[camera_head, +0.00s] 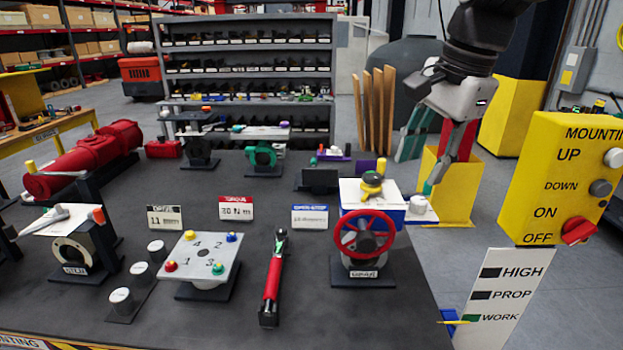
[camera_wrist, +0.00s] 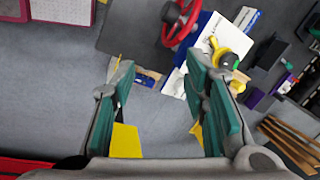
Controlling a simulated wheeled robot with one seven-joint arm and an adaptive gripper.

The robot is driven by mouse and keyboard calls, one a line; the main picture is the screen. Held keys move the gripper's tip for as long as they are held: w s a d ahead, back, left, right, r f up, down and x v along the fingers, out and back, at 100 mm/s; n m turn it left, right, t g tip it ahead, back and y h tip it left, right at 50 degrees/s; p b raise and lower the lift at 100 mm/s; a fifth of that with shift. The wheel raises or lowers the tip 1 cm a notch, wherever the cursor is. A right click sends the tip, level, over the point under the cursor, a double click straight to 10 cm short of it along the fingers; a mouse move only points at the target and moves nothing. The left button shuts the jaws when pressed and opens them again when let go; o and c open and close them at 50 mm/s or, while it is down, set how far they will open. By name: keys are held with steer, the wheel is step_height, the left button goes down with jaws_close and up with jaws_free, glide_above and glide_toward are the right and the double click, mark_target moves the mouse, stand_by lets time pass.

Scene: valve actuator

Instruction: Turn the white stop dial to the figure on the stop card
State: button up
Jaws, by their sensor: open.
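A small white dial (camera_head: 418,204) sits on a white plate at the right side of the blue box with the white top (camera_head: 386,218). A card with a blue header (camera_head: 310,217), which looks like the stop card, stands left of the box; its figure is too small to read. My gripper (camera_head: 415,174) is open and empty, pointing down above the dial and apart from it. In the wrist view its two teal-padded fingers (camera_wrist: 160,72) are spread wide. The white plate (camera_wrist: 174,83) shows partly beside the right finger there; I cannot make out the dial.
A red handwheel (camera_head: 364,236) stands in front of the box, and a yellow-and-black knob (camera_head: 372,184) rises from its top. A yellow control panel (camera_head: 562,175) stands right of the bench. A red-handled wrench (camera_head: 272,280) lies on the bench. Floor shows right of the bench.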

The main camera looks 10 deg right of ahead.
steer(key=w+d+f+m+g, duration=0.1)
steer(key=w+d+m, duration=0.5)
steer(key=w+m, duration=0.2)
steer(key=m+g+b, duration=0.2)
steer(key=m, duration=0.5)
glide_toward(419, 200)
steer(key=shift+h, duration=0.4)
steer(key=f, duration=0.3)
steer(key=f+p, duration=0.1)
steer(key=f, duration=0.2)
steer(key=f+p, duration=0.1)
steer(key=f, duration=0.2)
steer(key=shift+a+f, duration=0.3)
steer(key=shift+f, duration=0.1)
steer(key=c, duration=0.9)
